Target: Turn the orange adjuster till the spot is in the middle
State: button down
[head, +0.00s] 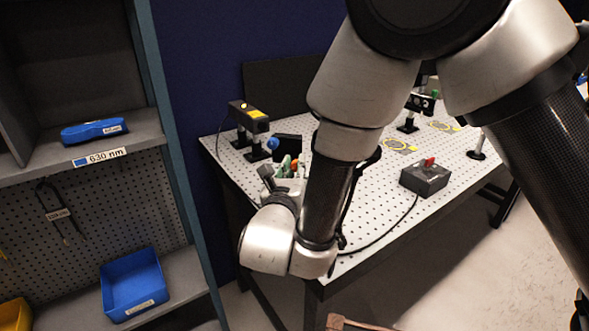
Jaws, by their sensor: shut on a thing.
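My gripper (291,172) reaches over the left front part of the perforated optical table, partly hidden by my own forearm and wrist. A small orange piece, which looks like the orange adjuster (295,164), shows at its tip with green bits close on both sides. The gripper appears shut on this adjuster, though the contact is small and partly covered. A dark block with a blue knob (273,143) stands just behind. I cannot make out the spot or where it falls.
The table (357,183) also carries a black post-mounted box with a yellow label (248,113), a grey box with a red switch (425,177) and its cable, and yellow ring markings (399,145). A shelf with blue bins (133,286) stands at left. Open floor lies at right.

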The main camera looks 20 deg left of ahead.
jog(key=shift+r+m, duration=0.15)
jog(key=shift+m, duration=0.35)
jog(key=m, duration=1.1)
jog(key=shift+w, duration=0.1)
jog(key=shift+m, duration=0.3)
jog(key=shift+d, duration=0.1)
